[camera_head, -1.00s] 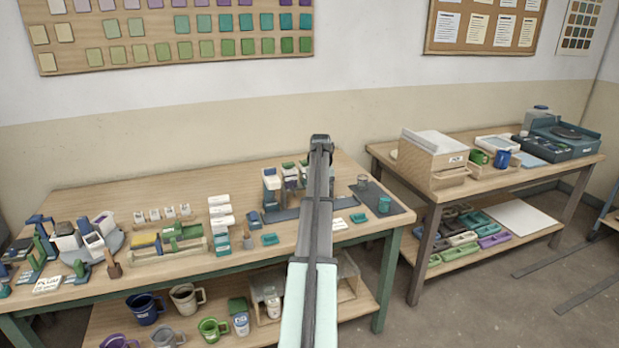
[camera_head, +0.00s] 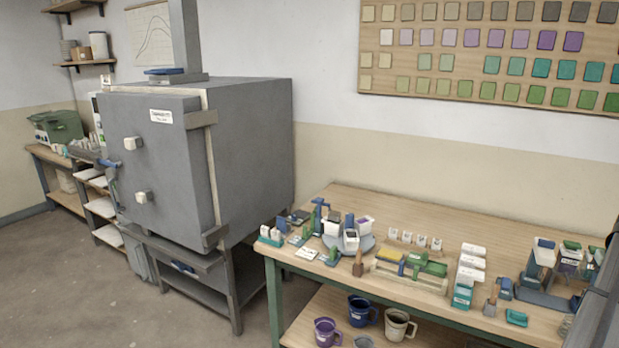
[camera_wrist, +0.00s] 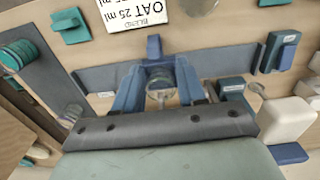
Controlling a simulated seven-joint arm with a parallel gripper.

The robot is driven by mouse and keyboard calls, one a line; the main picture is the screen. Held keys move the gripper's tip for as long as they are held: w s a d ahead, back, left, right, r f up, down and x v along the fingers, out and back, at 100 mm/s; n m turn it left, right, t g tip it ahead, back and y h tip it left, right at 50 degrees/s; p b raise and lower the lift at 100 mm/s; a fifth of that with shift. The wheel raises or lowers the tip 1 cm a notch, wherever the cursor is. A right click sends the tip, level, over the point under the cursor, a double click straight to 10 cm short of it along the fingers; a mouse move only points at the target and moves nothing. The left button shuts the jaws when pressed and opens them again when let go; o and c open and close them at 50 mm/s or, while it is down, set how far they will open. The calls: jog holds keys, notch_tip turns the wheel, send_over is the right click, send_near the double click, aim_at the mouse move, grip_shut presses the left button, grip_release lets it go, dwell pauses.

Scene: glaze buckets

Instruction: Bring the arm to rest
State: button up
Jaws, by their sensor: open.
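In the head view, only a dark strip of my arm (camera_head: 597,305) shows at the right edge, and my gripper is out of that picture. In the wrist view, my gripper (camera_wrist: 157,80) is open, with two blue fingers standing apart beyond a dark bolted bar. A small clear round thing shows between the fingers; I see no sign that it is gripped. I cannot tell how far above the bench the fingers are.
The wooden bench (camera_head: 430,222) carries a green-and-yellow block (camera_head: 412,264), white-topped boxes (camera_head: 470,262) and a blue stand (camera_head: 540,262). Mugs (camera_head: 362,311) stand on the shelf below. A large grey kiln (camera_head: 170,150) stands left of the bench, with open floor before it.

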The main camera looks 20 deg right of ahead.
jog(key=w+a+f+n, duration=0.15)
jog(key=w+a, duration=0.25)
jog(key=a, duration=0.4)
jog(key=w+a+f+n+g+h, duration=0.1)
jog(key=w+a+n, duration=0.15)
jog(key=a, duration=0.55)
jog(key=w+a+f+n, duration=0.1)
jog(key=w+a+f, duration=0.1)
jog(key=w+a, duration=0.5)
jog(key=w+a+f+n+g, duration=0.2)
jog(key=a+f, duration=2.1)
jog(key=a, duration=0.3)
jog(key=s+a+f+n+g+y, duration=0.1)
jog(key=s+a+f, duration=0.4)
jog(key=a+f, duration=0.4)
jog(key=s+a+f, duration=0.5)
jog(key=a+f, duration=0.2)
jog(key=a, duration=0.3)
jog(key=s+a+f+g, duration=0.1)
jog(key=s+a+f, duration=0.3)
jog(key=s, duration=0.5)
jog(key=s+a+f+g, duration=0.1)
jog(key=s+a+f, duration=0.3)
jog(key=s+a, duration=0.5)
jog(key=shift+s+f+n+g, duration=0.2)
jog(key=shift+s+n+g, duration=0.2)
jog(key=shift+s, duration=0.1)
